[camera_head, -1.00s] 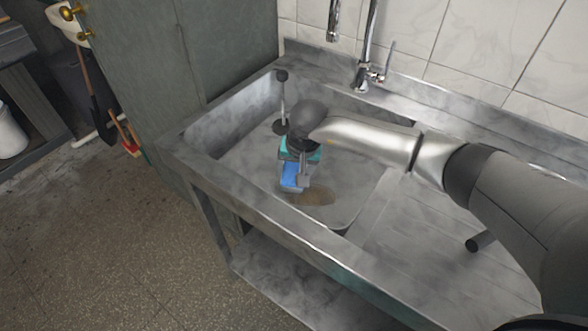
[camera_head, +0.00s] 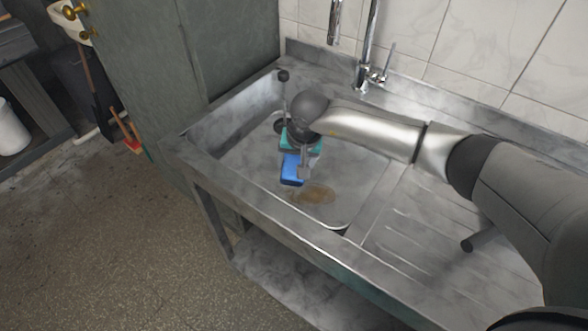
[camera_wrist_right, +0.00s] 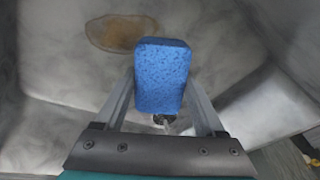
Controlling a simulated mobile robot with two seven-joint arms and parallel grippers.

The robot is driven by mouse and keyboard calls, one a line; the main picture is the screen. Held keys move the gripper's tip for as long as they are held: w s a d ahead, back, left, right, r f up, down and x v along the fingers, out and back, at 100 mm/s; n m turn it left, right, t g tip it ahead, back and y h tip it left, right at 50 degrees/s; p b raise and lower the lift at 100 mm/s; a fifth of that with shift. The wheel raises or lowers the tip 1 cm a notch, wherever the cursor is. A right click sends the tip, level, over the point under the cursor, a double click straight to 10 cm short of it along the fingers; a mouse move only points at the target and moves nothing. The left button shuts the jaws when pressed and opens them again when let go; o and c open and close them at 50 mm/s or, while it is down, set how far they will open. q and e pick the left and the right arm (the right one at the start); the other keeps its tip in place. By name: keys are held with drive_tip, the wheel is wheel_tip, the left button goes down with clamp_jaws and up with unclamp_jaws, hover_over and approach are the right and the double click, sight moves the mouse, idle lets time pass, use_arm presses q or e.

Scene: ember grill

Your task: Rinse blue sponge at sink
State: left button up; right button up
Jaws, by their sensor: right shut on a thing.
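The blue sponge (camera_head: 291,169) is in the grip of my right gripper (camera_head: 298,172), held over the sink basin (camera_head: 235,150). In the right wrist view the sponge (camera_wrist_right: 161,76) sits between the two fingers (camera_wrist_right: 160,105), which are shut on its sides. A brown stain or puddle (camera_head: 312,193) lies on the basin floor near the sponge; it also shows in the wrist view (camera_wrist_right: 121,33). The tap (camera_head: 369,50) stands at the back of the sink, behind and to the right of the gripper. I cannot see water running. My left gripper is not in view.
A plunger-like rod with a dark knob (camera_head: 283,76) stands in the basin behind the gripper. The ribbed drainboard (camera_head: 420,235) lies to the right, under my right arm. A grey-green cabinet (camera_head: 180,60) borders the sink's left end. Open floor (camera_head: 90,240) lies in front.

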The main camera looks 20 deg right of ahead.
sight(295, 161)
wheel_tip(295, 161, up, 14)
drive_tip(key=p, duration=0.8)
drive_tip(key=shift+p, duration=0.35)
idle(2.2)
wheel_tip(295, 161, up, 4)
drive_tip(key=shift+f+p, duration=0.1)
drive_tip(key=shift+p, duration=0.95)
drive_tip(key=shift+s, duration=0.1)
